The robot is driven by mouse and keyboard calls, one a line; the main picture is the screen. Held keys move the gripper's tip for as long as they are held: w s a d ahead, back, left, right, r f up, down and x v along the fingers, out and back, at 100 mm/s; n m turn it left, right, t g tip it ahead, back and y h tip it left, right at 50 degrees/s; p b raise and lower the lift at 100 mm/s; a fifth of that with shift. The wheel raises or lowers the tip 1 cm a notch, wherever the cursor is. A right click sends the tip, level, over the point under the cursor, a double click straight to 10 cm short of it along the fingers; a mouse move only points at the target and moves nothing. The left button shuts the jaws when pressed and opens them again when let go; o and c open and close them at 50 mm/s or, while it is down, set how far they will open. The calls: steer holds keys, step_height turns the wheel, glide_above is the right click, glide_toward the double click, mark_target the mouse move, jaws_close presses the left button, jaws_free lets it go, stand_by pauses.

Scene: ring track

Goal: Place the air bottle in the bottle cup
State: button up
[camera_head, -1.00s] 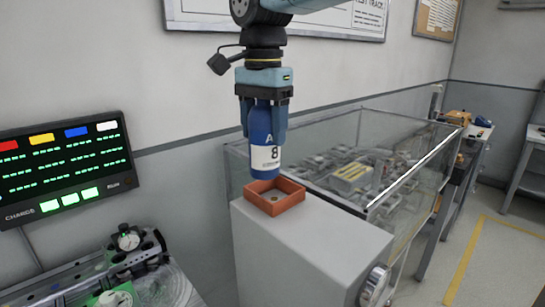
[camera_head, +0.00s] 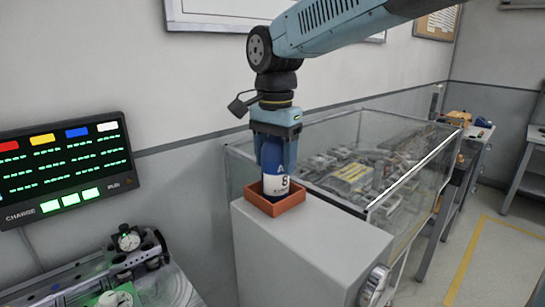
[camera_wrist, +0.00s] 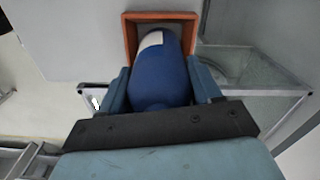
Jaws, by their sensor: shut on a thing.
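The air bottle (camera_head: 277,183) is blue with a white label marked 8. It stands upright with its lower end inside the orange-red square bottle cup (camera_head: 290,203), which sits on top of a grey cabinet. My gripper (camera_head: 275,165) is shut on the bottle's upper part from above. In the wrist view the blue bottle (camera_wrist: 158,75) lies between my fingers, and the cup's rim (camera_wrist: 131,38) surrounds its far end. The bottle's base is hidden by the cup's walls, so I cannot tell whether it touches the floor of the cup.
The grey cabinet (camera_head: 310,245) has a round dial (camera_head: 374,285) on its right side. A glass case (camera_head: 400,165) with several parts stands behind it. A display panel (camera_head: 65,168) hangs at left above a bench with gauges (camera_head: 125,270).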

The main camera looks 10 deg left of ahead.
steer(key=o, duration=1.5)
steer(key=shift+f, duration=0.1)
step_height(320, 180, up, 12)
steer(key=shift+r, duration=0.1)
steer(key=s+d+f+n+t+y, duration=0.1)
steer(key=d+f, duration=0.2)
steer(key=d, duration=0.6)
steer(key=s+d+f+n+t, duration=0.2)
steer(key=d, duration=0.8)
steer(key=shift+s+d+f+n+t+h, duration=0.15)
steer(key=shift+s+d+f+n+t, duration=0.3)
steer(key=shift+s+d+f, duration=1.1)
steer(key=shift+s+d+f+n+t+h, duration=0.2)
steer(key=shift+s+d+f+n+t, duration=0.25)
steer(key=shift+s+d+f, duration=1.1)
steer(key=shift+s+d+f+n+t+h, duration=0.15)
steer(key=shift+s+d+f+n+t, duration=0.55)
steer(key=shift+d+f, duration=1.45)
